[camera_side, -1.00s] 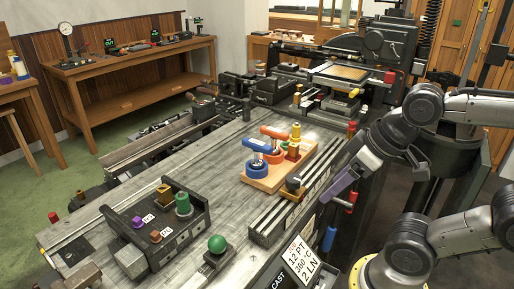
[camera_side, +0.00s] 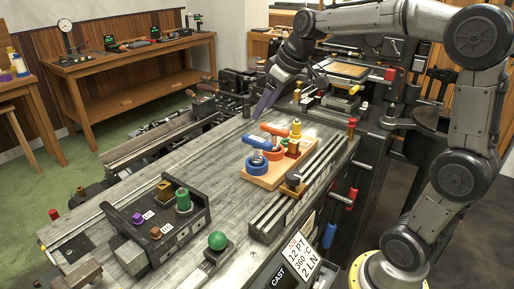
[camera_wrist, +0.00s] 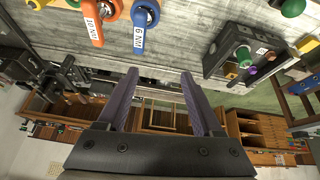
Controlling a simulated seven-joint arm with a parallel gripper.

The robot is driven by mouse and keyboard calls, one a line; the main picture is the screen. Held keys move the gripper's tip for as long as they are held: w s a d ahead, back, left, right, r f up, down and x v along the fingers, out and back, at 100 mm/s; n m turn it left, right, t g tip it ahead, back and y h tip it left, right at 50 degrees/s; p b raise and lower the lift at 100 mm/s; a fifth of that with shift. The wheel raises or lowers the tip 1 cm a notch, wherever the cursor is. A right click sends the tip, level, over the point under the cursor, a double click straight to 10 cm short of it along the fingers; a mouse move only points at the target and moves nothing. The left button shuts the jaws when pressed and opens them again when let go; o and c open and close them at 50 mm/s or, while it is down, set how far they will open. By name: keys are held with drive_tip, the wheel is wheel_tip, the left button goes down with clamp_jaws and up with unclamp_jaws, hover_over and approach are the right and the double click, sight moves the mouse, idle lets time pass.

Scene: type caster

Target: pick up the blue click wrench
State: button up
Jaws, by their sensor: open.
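The blue click wrench (camera_side: 257,143) sits on a wooden board (camera_side: 262,182) on the bench, its blue ring towards the front and its handle raised. In the wrist view the blue wrench (camera_wrist: 139,40) shows at top centre, its handle marked 6 N·m. An orange wrench (camera_side: 273,130) stands beside it, marked 10 N·m in the wrist view (camera_wrist: 93,28). My gripper (camera_side: 258,114) is above the bench behind the wrenches, apart from them. Its two purple fingers are spread and empty in the wrist view (camera_wrist: 158,76).
Yellow and red fittings (camera_side: 294,140) stand on the board right of the wrenches. A dark control box (camera_side: 165,222) with coloured knobs is at front left. A metal rail (camera_side: 300,183) runs along the right, and machinery (camera_side: 345,75) stands at the back. Bare bench lies left of the board.

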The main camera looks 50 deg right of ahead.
drive_tip(key=m+g, duration=0.1)
approach(254, 147)
drive_tip(key=shift+d+r, duration=0.8)
drive_tip(key=shift+r, duration=0.3)
drive_tip(key=shift+d+f, duration=0.15)
drive_tip(key=shift+f, duration=0.15)
drive_tip(key=x, duration=1.3)
drive_tip(key=shift+a, duration=0.3)
clamp_jaws()
